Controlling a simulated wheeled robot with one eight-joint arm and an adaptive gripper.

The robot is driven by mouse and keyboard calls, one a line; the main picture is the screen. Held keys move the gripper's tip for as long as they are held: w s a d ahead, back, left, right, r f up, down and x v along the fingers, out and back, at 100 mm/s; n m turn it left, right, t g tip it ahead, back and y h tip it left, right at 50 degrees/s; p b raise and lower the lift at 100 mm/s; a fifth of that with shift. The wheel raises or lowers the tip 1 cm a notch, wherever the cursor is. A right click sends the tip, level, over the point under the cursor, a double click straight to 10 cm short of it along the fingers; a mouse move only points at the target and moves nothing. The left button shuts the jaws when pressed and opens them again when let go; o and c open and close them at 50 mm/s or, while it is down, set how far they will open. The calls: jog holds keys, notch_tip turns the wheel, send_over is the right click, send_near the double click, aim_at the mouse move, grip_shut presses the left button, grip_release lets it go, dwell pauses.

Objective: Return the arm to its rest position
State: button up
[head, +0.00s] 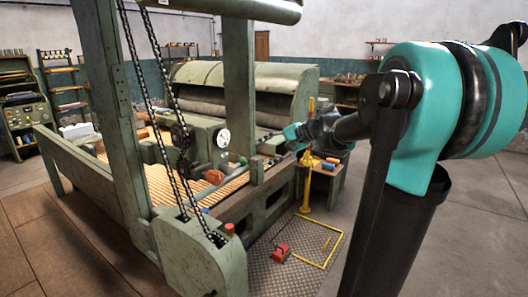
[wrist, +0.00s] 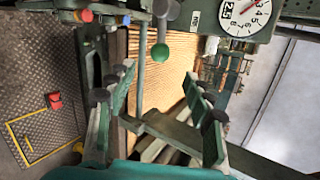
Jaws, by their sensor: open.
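My gripper (wrist: 158,95) is open in the wrist view, with its two teal, dark-padded fingers spread wide. I see nothing held between them. Behind the gap are the slatted wooden bed and metal bars of the green machine (wrist: 178,70). In the head view my arm reaches from the right toward the machine (head: 205,265). Its teal far end (head: 292,133) is small there, in front of the machine's side, so the fingers are hard to make out.
A green-knobbed lever (wrist: 160,52) and a white dial (wrist: 243,14) lie beyond my gripper. A yellow post (head: 305,180) stands by the machine. A red object (head: 281,252) lies on the floor plate near a yellow outline (head: 320,262). Floor at the right looks clear.

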jog(key=s+d+f+n+h, duration=0.4)
jog(key=s+d+f+h, duration=0.1)
jog(key=s+f, duration=0.8)
jog(key=s+d+f+n+g+h, duration=0.1)
jog(key=s+d+f+n+h, duration=0.3)
jog(key=s+d+f, duration=0.4)
jog(key=s+f+h, duration=0.1)
jog(key=s+f, duration=0.3)
jog(key=f, duration=0.2)
jog(key=shift+s, duration=0.35)
